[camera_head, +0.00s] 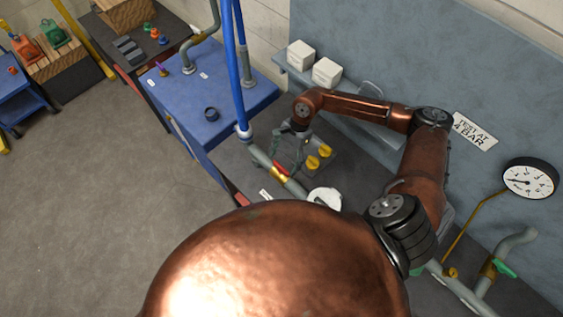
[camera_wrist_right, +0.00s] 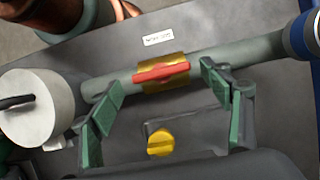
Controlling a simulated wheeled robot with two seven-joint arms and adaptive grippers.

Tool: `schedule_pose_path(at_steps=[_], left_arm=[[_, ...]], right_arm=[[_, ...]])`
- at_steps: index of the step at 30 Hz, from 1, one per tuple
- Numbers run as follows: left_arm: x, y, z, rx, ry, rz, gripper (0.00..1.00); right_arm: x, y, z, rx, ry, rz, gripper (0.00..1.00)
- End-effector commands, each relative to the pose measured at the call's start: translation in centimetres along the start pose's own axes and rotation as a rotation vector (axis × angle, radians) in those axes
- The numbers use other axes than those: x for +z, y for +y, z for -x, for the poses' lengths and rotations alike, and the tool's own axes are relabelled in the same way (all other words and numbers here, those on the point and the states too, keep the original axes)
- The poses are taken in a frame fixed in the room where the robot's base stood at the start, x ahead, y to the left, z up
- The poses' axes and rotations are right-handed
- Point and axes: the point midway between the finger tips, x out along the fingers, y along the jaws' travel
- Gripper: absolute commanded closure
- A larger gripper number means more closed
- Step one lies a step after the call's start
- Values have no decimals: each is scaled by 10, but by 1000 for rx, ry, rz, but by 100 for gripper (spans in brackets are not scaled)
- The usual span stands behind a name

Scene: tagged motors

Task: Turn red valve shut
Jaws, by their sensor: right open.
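The red valve (camera_head: 281,170) is a small red handle on a brass body, set in a grey pipe on the bench. In the right wrist view the red handle (camera_wrist_right: 161,73) lies roughly along the pipe. My right gripper (camera_head: 291,153) reaches down over the pipe beside the valve. In the right wrist view its green-padded fingers (camera_wrist_right: 163,92) are spread wide and empty, one on each side of the handle in the picture. I cannot tell whether either finger touches the pipe. My left gripper is not in view.
A white round part (camera_head: 325,197) is on the pipe's near end. A blue upright pipe (camera_head: 236,80) stands beyond the valve. A pressure gauge (camera_head: 530,178) and a green-handled valve (camera_head: 504,268) are at the right.

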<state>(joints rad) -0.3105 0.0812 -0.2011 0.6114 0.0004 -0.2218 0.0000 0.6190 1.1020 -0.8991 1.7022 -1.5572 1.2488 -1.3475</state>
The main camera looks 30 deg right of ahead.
Motion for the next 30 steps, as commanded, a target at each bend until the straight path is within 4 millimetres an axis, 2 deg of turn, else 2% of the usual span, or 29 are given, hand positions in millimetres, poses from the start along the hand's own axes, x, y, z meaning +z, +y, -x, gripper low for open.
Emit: schedule_pose_path(at_steps=[6,10,15,30], left_arm=[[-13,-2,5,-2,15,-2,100],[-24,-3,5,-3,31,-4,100],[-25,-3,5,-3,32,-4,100],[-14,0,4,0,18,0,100]], right_arm=[[1,-1,-18,0,0,1,23],[0,-1,-21,0,1,3,23],[1,-2,-21,1,1,4,24],[1,-2,-21,2,1,4,58]])
